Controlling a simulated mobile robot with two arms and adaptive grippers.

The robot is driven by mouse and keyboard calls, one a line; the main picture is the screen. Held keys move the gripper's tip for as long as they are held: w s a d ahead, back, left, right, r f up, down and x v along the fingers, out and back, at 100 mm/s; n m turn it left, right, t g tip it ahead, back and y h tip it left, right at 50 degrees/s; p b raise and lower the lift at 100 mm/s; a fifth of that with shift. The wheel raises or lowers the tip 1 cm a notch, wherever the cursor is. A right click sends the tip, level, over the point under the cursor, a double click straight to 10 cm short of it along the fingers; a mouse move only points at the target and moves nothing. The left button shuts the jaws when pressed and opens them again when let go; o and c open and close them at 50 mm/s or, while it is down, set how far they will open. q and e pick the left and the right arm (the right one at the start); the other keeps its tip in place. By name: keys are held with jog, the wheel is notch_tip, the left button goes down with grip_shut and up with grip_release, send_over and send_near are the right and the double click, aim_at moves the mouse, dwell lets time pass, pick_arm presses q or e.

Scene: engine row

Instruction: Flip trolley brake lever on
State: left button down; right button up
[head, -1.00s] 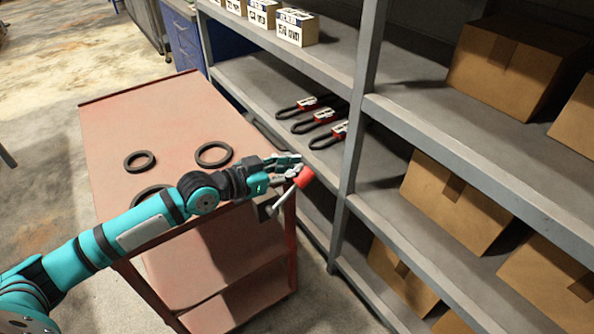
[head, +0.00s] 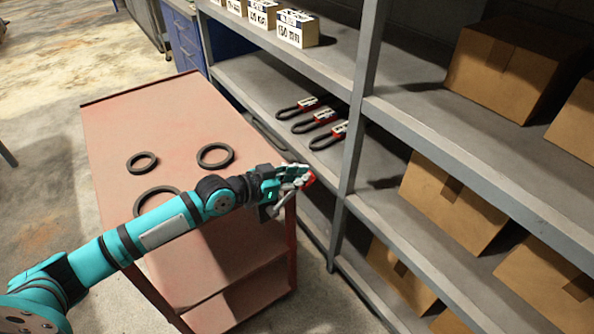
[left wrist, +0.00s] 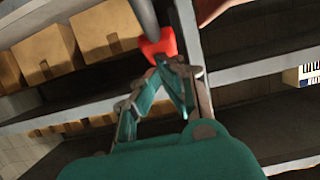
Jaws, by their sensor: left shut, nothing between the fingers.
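The red trolley (head: 110,120) stands beside the shelving. Its brake lever has a grey shaft (head: 283,201) and a red knob (head: 310,180) at the trolley's near right corner. My left gripper (head: 298,172) is shut and empty, right at the knob, and hides much of it in the head view. In the left wrist view the red knob (left wrist: 158,44) is just beyond the closed fingertips (left wrist: 173,66). The grey shaft (left wrist: 143,14) runs up out of the picture there. I cannot tell whether the fingers touch the knob. My right gripper is not in view.
Several black rings (head: 215,156) lie on the trolley top. The grey shelving (head: 352,130) stands close on the right, with cardboard boxes (head: 455,200), belts in red-and-white sleeves (head: 316,121) and small cartons (head: 296,28). Open floor (head: 45,100) lies to the left.

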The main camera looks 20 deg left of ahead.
aim_at(298, 189)
pick_arm(q)
jog(key=w+g+y+p, duration=0.1)
jog(key=p, duration=0.1)
jog(key=d+f+g+p, duration=0.1)
jog(key=p, duration=0.1)
jog(key=shift+w+d+f+y+p, duration=0.2)
jog(key=shift+w+f+y+p, duration=0.1)
jog(key=shift+w+y+p, duration=0.1)
notch_tip(298, 189, down, 6)
jog(key=w+d+g+y+p, duration=0.1)
jog(key=g+y, duration=0.1)
jog(key=g, duration=0.1)
jog(key=shift+w+g+p, duration=0.15)
jog(key=shift+g+p, duration=0.15)
jog(key=shift+p, duration=0.1)
jog(key=shift+f, duration=0.15)
notch_tip(298, 189, up, 6)
jog(key=p, duration=0.3)
jog(key=shift+a, duration=0.15)
jog(key=v, duration=0.6)
jog(key=shift+r, duration=0.45)
jog(key=shift+s+r, duration=0.25)
jog(key=shift+r, duration=0.3)
